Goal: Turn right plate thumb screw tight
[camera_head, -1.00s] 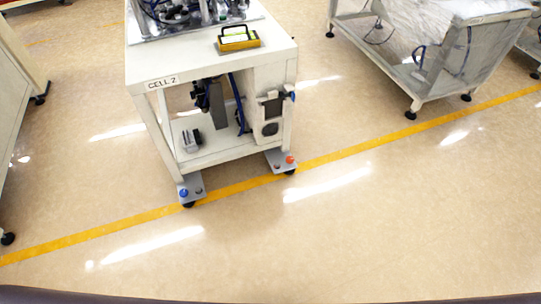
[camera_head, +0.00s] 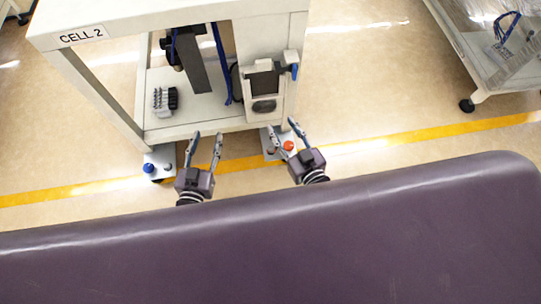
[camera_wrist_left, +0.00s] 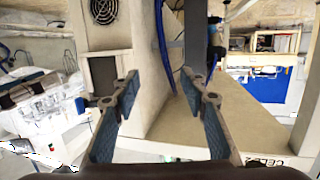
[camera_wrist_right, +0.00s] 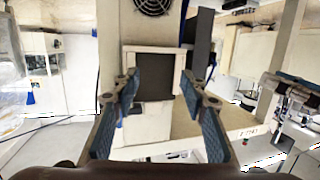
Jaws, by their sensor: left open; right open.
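The right plate's thumb screw, an orange-red knob (camera_head: 288,145), sits on the grey floor plate (camera_head: 270,156) at the cart's right front leg. My right gripper (camera_head: 281,127) is open and empty. In the head view its fingers overlap the plate and the knob appears between them; the height gap cannot be told. My right gripper also shows in its wrist view (camera_wrist_right: 159,78), facing the cart, with no knob visible. My left gripper (camera_head: 206,137) is open and empty in front of the cart's lower shelf, between the two plates; it also shows in its wrist view (camera_wrist_left: 160,84).
The left plate (camera_head: 160,160) carries a blue knob (camera_head: 149,168). The white CELL 2 cart (camera_head: 130,25) stands just ahead, with a grey connector block (camera_head: 165,100) on its lower shelf. Another cart (camera_head: 495,60) stands at the far right. Floor between the carts is clear.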

